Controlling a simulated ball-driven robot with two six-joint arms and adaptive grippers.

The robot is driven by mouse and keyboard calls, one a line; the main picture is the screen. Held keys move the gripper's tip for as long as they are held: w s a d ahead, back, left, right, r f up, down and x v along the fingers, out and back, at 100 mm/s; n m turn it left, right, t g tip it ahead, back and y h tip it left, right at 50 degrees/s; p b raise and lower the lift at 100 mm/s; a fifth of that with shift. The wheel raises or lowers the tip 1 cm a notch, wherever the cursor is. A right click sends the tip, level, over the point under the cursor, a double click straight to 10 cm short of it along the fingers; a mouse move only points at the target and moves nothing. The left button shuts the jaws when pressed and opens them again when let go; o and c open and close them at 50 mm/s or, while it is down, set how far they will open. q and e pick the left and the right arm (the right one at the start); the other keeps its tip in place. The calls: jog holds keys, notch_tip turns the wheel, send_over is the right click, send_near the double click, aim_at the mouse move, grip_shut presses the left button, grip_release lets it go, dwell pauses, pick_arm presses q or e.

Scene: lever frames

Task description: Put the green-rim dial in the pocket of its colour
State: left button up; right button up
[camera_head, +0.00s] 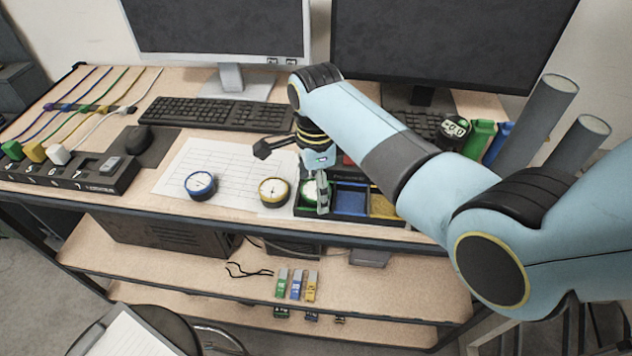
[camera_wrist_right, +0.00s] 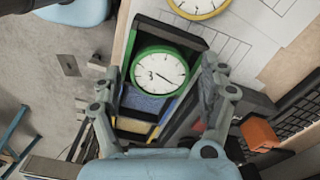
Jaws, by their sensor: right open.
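The green-rim dial (camera_wrist_right: 160,70) has a white face and lies face up at the green pocket at one end of the black tray (camera_wrist_right: 207,38). In the head view the dial (camera_head: 308,192) is partly hidden by my right gripper (camera_head: 321,195). I cannot tell whether it sits flat on the pocket floor. The tray's blue pocket (camera_head: 350,201) and yellow pocket (camera_head: 383,206) show to the right, both empty. My right gripper (camera_wrist_right: 161,80) is open, with its fingers on either side of the dial. My left gripper is not in view.
A yellow-rim dial (camera_head: 273,191) and a blue-rim dial (camera_head: 200,185) lie left of the tray, near the paper sheet (camera_head: 232,160). Keyboards, monitors and a black cable box (camera_head: 85,173) stand around. The desk's front edge is close to the tray.

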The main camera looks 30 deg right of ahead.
notch_tip(320, 180, up, 12)
jog(key=b, duration=0.1)
jog(key=shift+r+b, duration=0.15)
jog(key=shift+b, duration=0.15)
dwell(0.5)
